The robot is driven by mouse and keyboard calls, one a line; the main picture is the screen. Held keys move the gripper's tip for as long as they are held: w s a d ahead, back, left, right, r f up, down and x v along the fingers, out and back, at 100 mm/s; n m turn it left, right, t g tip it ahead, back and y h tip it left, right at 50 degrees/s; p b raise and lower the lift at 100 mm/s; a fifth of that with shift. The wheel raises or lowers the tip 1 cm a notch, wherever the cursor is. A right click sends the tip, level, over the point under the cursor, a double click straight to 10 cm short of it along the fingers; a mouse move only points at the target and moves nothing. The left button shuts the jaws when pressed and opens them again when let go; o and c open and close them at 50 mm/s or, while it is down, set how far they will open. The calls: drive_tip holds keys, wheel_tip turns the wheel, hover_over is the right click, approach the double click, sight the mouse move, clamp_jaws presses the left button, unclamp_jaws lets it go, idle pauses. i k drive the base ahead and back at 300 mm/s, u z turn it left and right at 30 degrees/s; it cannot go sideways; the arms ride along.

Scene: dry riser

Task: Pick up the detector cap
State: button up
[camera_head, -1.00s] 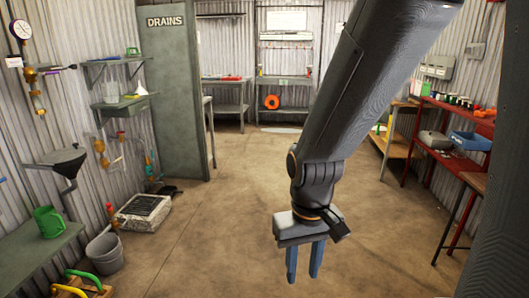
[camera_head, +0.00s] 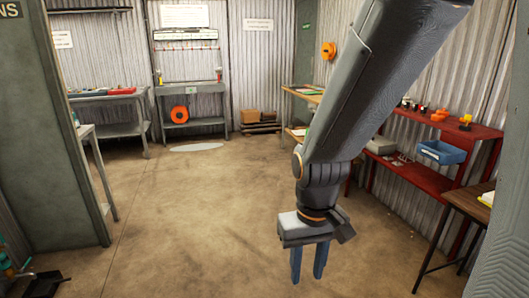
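I cannot pick out the detector cap for sure in this view. Several small dark, red and orange items stand on top of the red shelf unit (camera_head: 478,131) at the right, too small to tell apart. My gripper (camera_head: 309,264) hangs pointing down in front of the floor, its two blue fingers apart with nothing between them. It is well away from the shelves and benches. My arm hides part of the right wall and the benches there.
A dark-topped table (camera_head: 468,203) stands at the right. Grey benches (camera_head: 108,98) line the back, one with an orange reel (camera_head: 179,114). A green-grey partition (camera_head: 57,130) stands left. The middle floor is clear.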

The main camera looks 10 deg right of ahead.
sight(438, 117)
drive_tip(key=z, duration=0.8)
drive_tip(key=i, duration=1.6)
drive_tip(key=z, duration=1.05)
